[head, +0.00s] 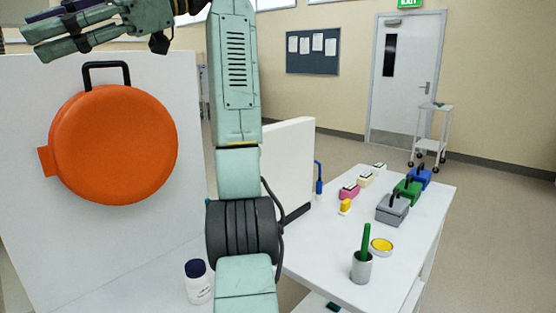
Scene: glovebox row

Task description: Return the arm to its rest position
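My gripper (35,32) is at the top left, raised in front of the white panel and above the orange round door. Its pale green fingers point left. The top of the gripper is cut off by the frame edge, so I cannot tell how far apart the fingers are or whether anything is between them. My arm rises through the middle of the view and hides part of the scene behind it.
An orange round door (115,145) with a black handle is on the white panel (22,220). A white bottle with dark cap (198,285) stands below. The right table (315,265) holds a grey cup (361,268), yellow dish (381,246), and several coloured boxes.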

